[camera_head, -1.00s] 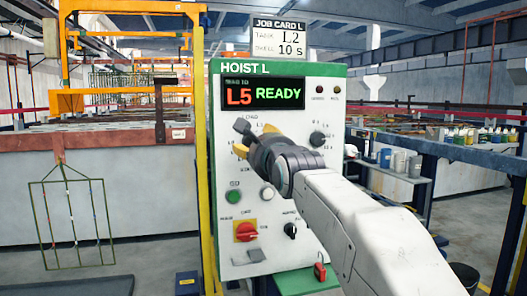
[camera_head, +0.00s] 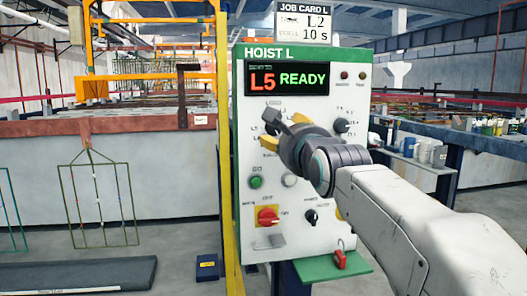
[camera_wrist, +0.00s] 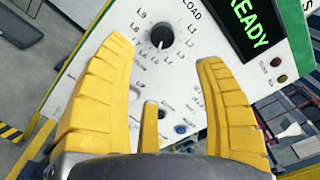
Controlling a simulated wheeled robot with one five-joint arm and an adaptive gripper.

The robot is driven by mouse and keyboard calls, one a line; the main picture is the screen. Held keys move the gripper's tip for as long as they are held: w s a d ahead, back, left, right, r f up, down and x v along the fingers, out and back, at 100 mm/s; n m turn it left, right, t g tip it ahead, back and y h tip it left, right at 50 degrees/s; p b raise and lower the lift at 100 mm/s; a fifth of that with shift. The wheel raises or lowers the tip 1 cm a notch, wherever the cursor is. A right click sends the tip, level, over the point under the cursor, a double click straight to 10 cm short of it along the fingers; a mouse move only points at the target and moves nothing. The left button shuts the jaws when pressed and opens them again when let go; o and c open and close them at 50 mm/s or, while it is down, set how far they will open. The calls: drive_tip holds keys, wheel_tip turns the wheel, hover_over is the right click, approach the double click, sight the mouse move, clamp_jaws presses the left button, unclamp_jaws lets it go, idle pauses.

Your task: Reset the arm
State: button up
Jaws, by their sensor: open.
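My gripper (camera_head: 272,131) is in front of the hoist control panel (camera_head: 247,215), its yellow fingers partly hidden by my own wrist in the head view. In the wrist view, the yellow fingers (camera_wrist: 166,52) are spread wide with nothing held between them. The round black selector dial (camera_wrist: 161,37) shows in the gap between the fingertips, ringed by position labels such as L1 and L9. The fingers look apart from the dial. The panel display (camera_head: 288,79) reads "L5 READY". A job card (camera_head: 303,25) above it shows L2 and 10 S.
The panel has a green button (camera_head: 255,182), a red switch on yellow (camera_head: 267,217) and a black knob (camera_head: 311,216). A yellow post (camera_head: 225,150) stands at its left. A wire rack (camera_head: 97,205) hangs further left. A bench with containers (camera_head: 430,152) is at right.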

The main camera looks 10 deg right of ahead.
drive_tip(key=s+f+n+g+p, duration=0.4)
drive_tip(key=s+n+p, duration=0.3)
drive_tip(key=s, duration=0.3)
drive_tip(key=s+f+n+g+p, duration=0.5)
drive_tip(key=s+n+p, duration=0.3)
drive_tip(key=s, duration=0.3)
drive_tip(key=s+f+n+g+p, duration=0.5)
drive_tip(key=s+f+n+p, duration=0.1)
drive_tip(key=s, duration=0.5)
drive_tip(key=n+p, duration=0.1)
drive_tip(key=n, duration=0.1)
drive_tip(key=shift+s+f+n, duration=0.25)
drive_tip(key=shift+f+n, duration=0.05)
drive_tip(key=shift+f, duration=0.05)
drive_tip(key=shift+o, duration=0.2)
drive_tip(key=shift+d, duration=0.1)
clamp_jaws()
drive_tip(key=c, duration=1.3)
unclamp_jaws()
